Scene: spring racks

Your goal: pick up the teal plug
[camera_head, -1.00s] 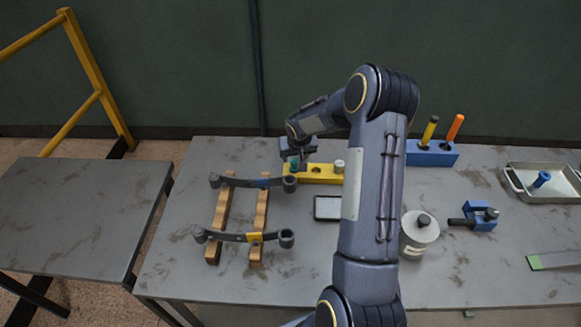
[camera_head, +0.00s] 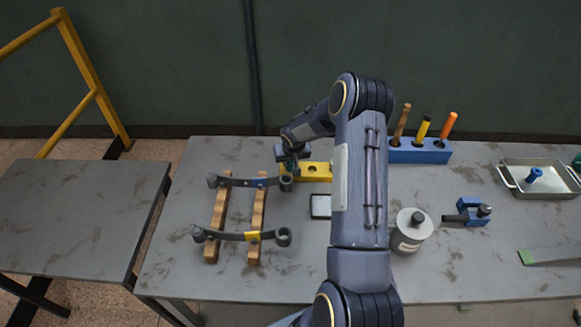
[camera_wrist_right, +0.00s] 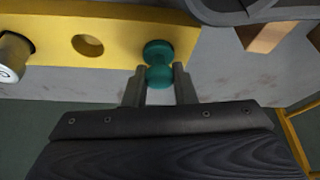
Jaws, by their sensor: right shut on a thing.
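The teal plug (camera_wrist_right: 158,60) shows in the right wrist view, between the two fingers of my right gripper (camera_wrist_right: 160,86). The gripper is shut on it. The plug is at the end of the yellow block (camera_wrist_right: 110,36); I cannot tell whether its lower end is still in the block. In the head view, my right gripper (camera_head: 290,165) is at the left end of the yellow block (camera_head: 318,171), and the plug shows only as a small dark teal patch there. My left gripper is not in view.
Two dark springs with end eyes (camera_head: 242,236) lie across wooden rails (camera_head: 217,222) just in front. A blue block with tools (camera_head: 420,152), a white canister (camera_head: 410,230), a blue clamp (camera_head: 470,212) and a metal tray (camera_head: 545,185) stand to the right. A grey side table (camera_head: 75,215) is at left.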

